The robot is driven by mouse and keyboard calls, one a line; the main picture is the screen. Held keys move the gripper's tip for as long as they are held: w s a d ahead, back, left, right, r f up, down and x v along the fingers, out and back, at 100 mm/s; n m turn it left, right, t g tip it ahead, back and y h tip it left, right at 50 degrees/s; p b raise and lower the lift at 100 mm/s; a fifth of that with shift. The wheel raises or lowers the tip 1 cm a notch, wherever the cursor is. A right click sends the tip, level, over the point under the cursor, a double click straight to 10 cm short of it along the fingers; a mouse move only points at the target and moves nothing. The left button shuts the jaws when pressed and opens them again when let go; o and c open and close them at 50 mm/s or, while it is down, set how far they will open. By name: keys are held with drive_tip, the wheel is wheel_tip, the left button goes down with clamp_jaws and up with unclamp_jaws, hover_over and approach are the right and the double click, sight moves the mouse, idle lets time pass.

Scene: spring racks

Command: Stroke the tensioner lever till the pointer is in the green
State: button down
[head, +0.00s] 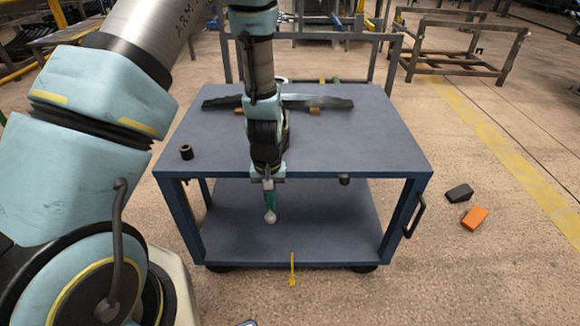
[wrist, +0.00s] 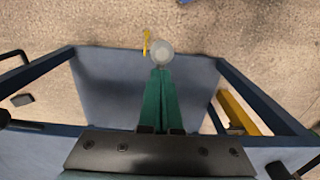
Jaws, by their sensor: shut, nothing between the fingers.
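My gripper (head: 269,205) points down in front of the blue cart's near edge, its green fingers shut with nothing between them. A pale round knob (head: 270,217) shows right at the fingertips; in the wrist view the knob (wrist: 162,52) sits just beyond the closed tips of my gripper (wrist: 160,72). I cannot tell whether they touch. The knob looks like the tensioner lever's end, but its shaft is hidden. A thin yellow piece (head: 292,268) stands at the cart's lower front, also in the wrist view (wrist: 146,42); I cannot tell whether it is the pointer. No green zone is discernible.
The cart top (head: 350,130) carries a long dark leaf spring (head: 318,101) at the back and a small black cylinder (head: 186,152) at the front left. A handle (head: 415,215) juts from the right side. Orange (head: 475,217) and dark (head: 459,193) blocks lie on the floor.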

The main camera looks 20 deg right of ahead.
wheel_tip(320, 180, up, 13)
drive_tip(key=p, duration=0.9)
drive_tip(key=shift+f, duration=0.2)
drive_tip(key=shift+f, duration=0.15)
wheel_tip(320, 180, down, 18)
drive_tip(key=b, duration=1.3)
drive_tip(key=shift+f, duration=0.15)
wheel_tip(320, 180, up, 19)
drive_tip(key=p, duration=1.4)
drive_tip(key=shift+f, duration=0.2)
